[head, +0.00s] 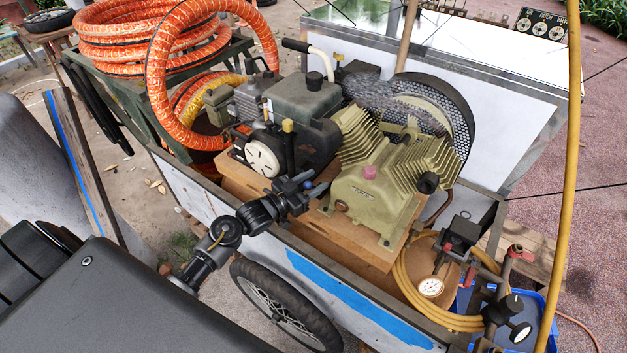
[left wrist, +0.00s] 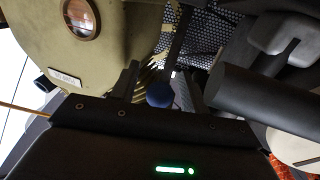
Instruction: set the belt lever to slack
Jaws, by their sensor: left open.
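The belt lever's blue knob (head: 308,184) shows beside my left gripper (head: 300,187), at the front edge of the wooden deck between the engine and the olive compressor. In the left wrist view the round blue knob (left wrist: 160,95) lies between the two dark fingers of my left gripper (left wrist: 160,88). The fingers are open and stand on either side of the knob; I cannot tell whether they touch it. A dark bar runs up from near the knob in that view. The lever's base and its exact setting are hidden. My right gripper is not in view.
The engine (head: 300,105) and the finned compressor (head: 375,190) stand close behind my left gripper. The mesh belt guard (head: 455,115) is behind the compressor. The cart's front wall (head: 330,275) runs under my left arm. A yellow hose (head: 405,270) and gauge (head: 431,287) are at right.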

